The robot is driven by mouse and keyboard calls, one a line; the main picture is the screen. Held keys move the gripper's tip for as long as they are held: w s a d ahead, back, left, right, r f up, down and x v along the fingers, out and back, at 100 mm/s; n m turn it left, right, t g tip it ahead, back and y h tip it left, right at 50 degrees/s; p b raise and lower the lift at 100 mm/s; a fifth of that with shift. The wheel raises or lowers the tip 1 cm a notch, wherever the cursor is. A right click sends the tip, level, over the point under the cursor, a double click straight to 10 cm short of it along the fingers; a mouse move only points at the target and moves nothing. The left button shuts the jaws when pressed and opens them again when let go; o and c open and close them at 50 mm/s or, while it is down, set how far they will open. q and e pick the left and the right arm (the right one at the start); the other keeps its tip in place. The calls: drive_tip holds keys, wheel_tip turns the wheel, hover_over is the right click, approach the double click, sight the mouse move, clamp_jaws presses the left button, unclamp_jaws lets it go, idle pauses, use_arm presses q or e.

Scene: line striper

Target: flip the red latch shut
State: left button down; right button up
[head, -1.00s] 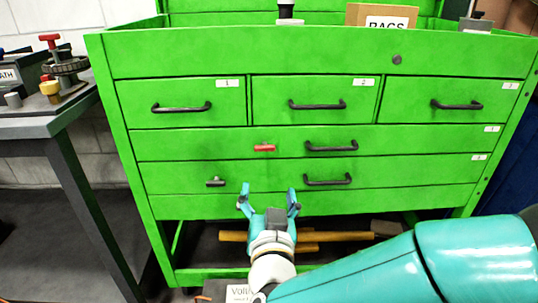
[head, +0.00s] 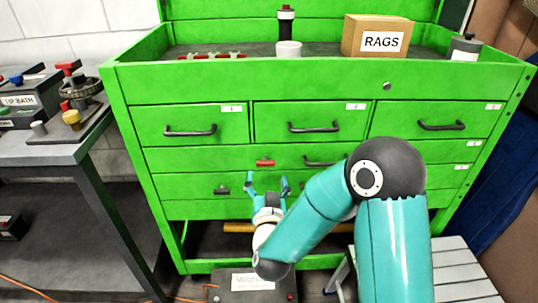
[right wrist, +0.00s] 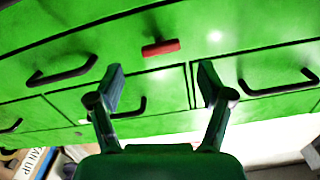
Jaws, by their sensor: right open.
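The red latch (head: 265,163) is a small bar lying level on the front of the upper wide drawer of the green tool cabinet (head: 240,75). It also shows in the right wrist view (right wrist: 161,48), above and between my fingertips. My right gripper (head: 267,183) is open and empty, with its two fingers spread just below the latch in the head view. I see no contact between the fingers and the latch. My right gripper also shows in the right wrist view (right wrist: 160,82). My left gripper is not in view.
A dark latch (head: 221,190) sits on the lower wide drawer, left of my gripper. Black drawer handles (head: 190,131) stick out from the front. A grey bench (head: 65,150) stands at the left.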

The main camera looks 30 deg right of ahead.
sight(266, 165)
drive_tip(key=p+x, duration=0.1)
drive_tip(key=x, duration=0.4)
drive_tip(key=shift+w+d+f, duration=0.1)
drive_tip(key=shift+w+d, duration=0.1)
drive_tip(key=shift+w, duration=0.15)
drive_tip(key=c, duration=1.1)
drive_tip(key=shift+f+n+b, duration=0.1)
drive_tip(key=shift+n+b, duration=0.4)
drive_tip(key=shift+n, duration=0.1)
drive_tip(key=shift+c, duration=0.2)
drive_tip(key=shift+n, duration=0.6)
drive_tip(key=o, duration=1.1)
drive_tip(key=shift+o, duration=0.2)
